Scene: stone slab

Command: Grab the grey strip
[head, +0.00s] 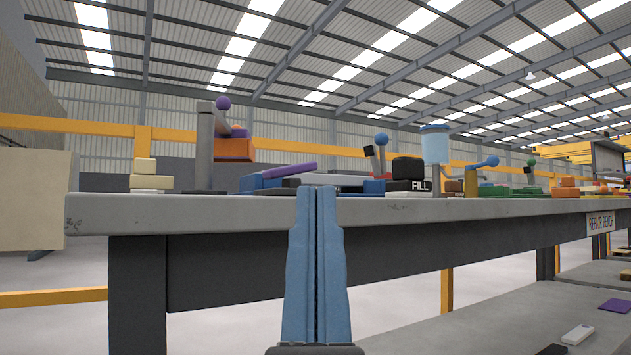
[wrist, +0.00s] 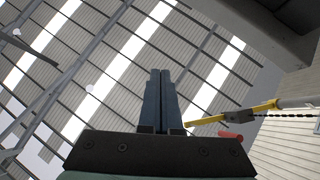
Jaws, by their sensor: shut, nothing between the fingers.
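My gripper (head: 316,192) stands upright in front of the bench, its two blue fingers shut together with nothing between them. Its fingertips reach about the height of the bench top in the head view. In the wrist view my gripper (wrist: 160,72) is shut too and points toward the roof. A flat grey piece (head: 335,179) lies on the bench top just behind the fingertips and may be the grey strip; the fingers partly overlap it in the picture. I cannot tell for certain which piece is the strip.
The stone bench top (head: 180,215) crosses the view, with a thick front edge. A black FILL block (head: 408,186), a blue cup-like piece (head: 435,145) and a grey post (head: 204,150) stand on it. A lower shelf (head: 500,325) holds a pale bar (head: 577,335).

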